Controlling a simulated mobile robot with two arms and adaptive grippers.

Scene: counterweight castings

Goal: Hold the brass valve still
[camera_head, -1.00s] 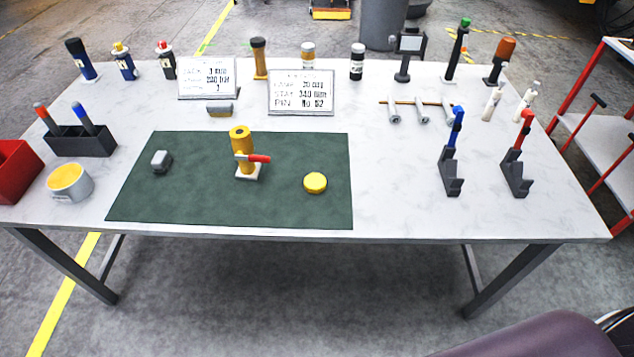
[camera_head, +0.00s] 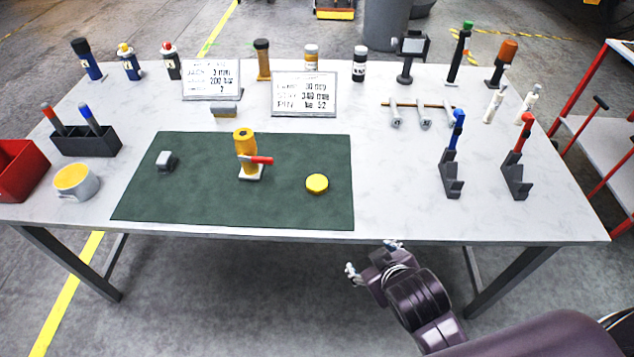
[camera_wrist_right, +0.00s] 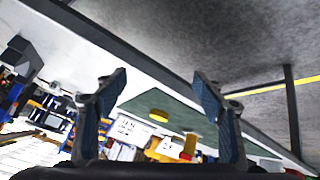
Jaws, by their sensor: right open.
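The brass valve (camera_head: 246,158) stands upright on a pale base on the green mat (camera_head: 200,205), its red-tipped handle pointing right. It also shows in the right wrist view (camera_wrist_right: 188,146), low and right of centre, partly cut off by the gripper body. My right gripper (camera_head: 370,258) is in front of the table's near edge, below and right of the valve, apart from everything. In the right wrist view its two blue-padded fingers (camera_wrist_right: 165,95) are spread, with nothing between them. My left gripper is not in view.
A yellow round cap (camera_head: 317,183) and a small grey block (camera_head: 166,161) lie on the mat. Two sign cards (camera_head: 304,94) stand behind. Blue and red tools in dark stands (camera_head: 452,178) are at right. The table's front edge (camera_head: 300,236) lies between my gripper and the mat.

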